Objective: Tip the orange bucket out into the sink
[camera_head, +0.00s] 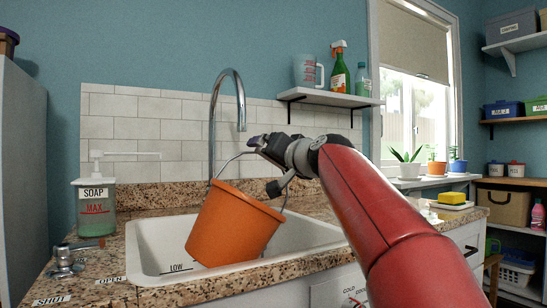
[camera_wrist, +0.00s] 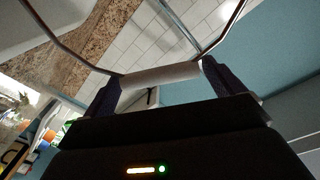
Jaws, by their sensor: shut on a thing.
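The orange bucket (camera_head: 231,228) hangs tilted over the white sink (camera_head: 155,248) in the head view, its rim leaning down to the right. Its inside is hidden from this side. My gripper (camera_head: 258,143) is above the bucket, shut on its wire handle (camera_head: 232,160). In the wrist view my gripper (camera_wrist: 160,82) closes around the handle's pale grip (camera_wrist: 160,75), with the wire running up on both sides. Part of the sink's right side is hidden behind my red arm.
A chrome faucet (camera_head: 213,125) arches up behind the bucket. A soap bottle (camera_head: 95,205) and a small tap (camera_head: 65,260) stand on the left counter. A shelf (camera_head: 330,98) with bottles is above right. A yellow sponge (camera_head: 452,198) lies on the right.

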